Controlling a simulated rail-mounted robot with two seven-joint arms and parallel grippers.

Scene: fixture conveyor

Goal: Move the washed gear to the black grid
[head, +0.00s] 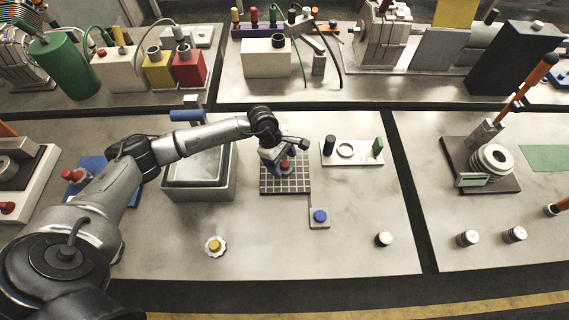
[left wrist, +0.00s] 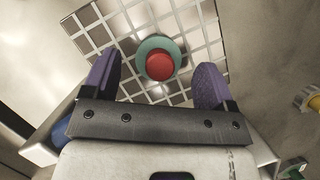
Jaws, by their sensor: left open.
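A round teal piece with a red knob (left wrist: 160,62) is over the black grid (left wrist: 192,18) in the left wrist view and seems to rest on it. In the head view its red knob (head: 285,165) shows just under my left gripper (head: 284,163). The gripper is open, its two purple fingers apart on either side of the piece, with visible gaps. The dark grid tile (head: 287,186) lies right of the wash basin. A white toothed gear with a yellow knob (head: 215,246) lies on the bench in front of the basin. My right gripper is not in view.
The grey basin (head: 198,194) stands left of the grid. A blue button box (head: 320,217) sits close to the grid's front right. A white fixture plate (head: 352,152) stands to the right. The front of the bench is mostly clear.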

